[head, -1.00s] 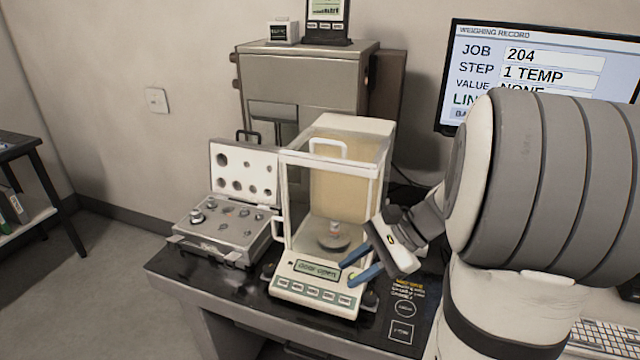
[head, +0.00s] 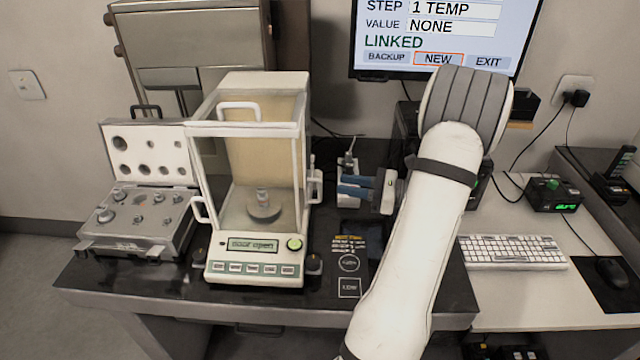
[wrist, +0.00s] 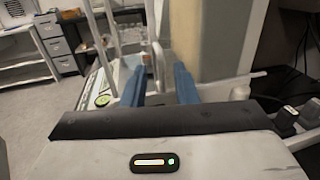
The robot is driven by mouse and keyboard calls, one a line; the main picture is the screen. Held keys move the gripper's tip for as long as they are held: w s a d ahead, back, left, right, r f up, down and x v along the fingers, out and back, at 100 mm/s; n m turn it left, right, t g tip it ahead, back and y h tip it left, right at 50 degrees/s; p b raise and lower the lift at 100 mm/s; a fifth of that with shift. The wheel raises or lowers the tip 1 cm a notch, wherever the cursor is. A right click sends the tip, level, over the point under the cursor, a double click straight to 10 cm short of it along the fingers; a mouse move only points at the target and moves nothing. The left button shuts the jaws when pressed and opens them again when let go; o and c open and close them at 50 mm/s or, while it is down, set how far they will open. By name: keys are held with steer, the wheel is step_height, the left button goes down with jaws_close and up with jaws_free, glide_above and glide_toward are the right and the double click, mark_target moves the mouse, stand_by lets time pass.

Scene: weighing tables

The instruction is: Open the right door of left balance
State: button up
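The left balance (head: 255,275) is a white draft-shield box with clear panes, a beige back and a front keypad. A small weight (head: 262,196) stands on the pan inside. The right door's handle (head: 316,186) is a pale upright bar on the balance's right side; in the wrist view a pale handle (wrist: 157,60) shows between and beyond my fingertips. I cannot tell how far the right door is open. My gripper (head: 342,187) is right of the handle, blue fingers pointing left, apart and empty. It also shows in the wrist view (wrist: 158,75).
An open weight case (head: 140,222) stands left of the balance. A white power strip with plugs (head: 347,165) is behind my gripper. A monitor (head: 435,40), keyboard (head: 512,252) and small black device (head: 552,195) are to the right.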

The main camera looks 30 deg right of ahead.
mark_target(320, 183)
steer(key=x, duration=0.5)
steer(key=f+p+x, duration=0.1)
steer(key=x, duration=0.1)
steer(key=shift+w+a, duration=0.2)
jaws_close()
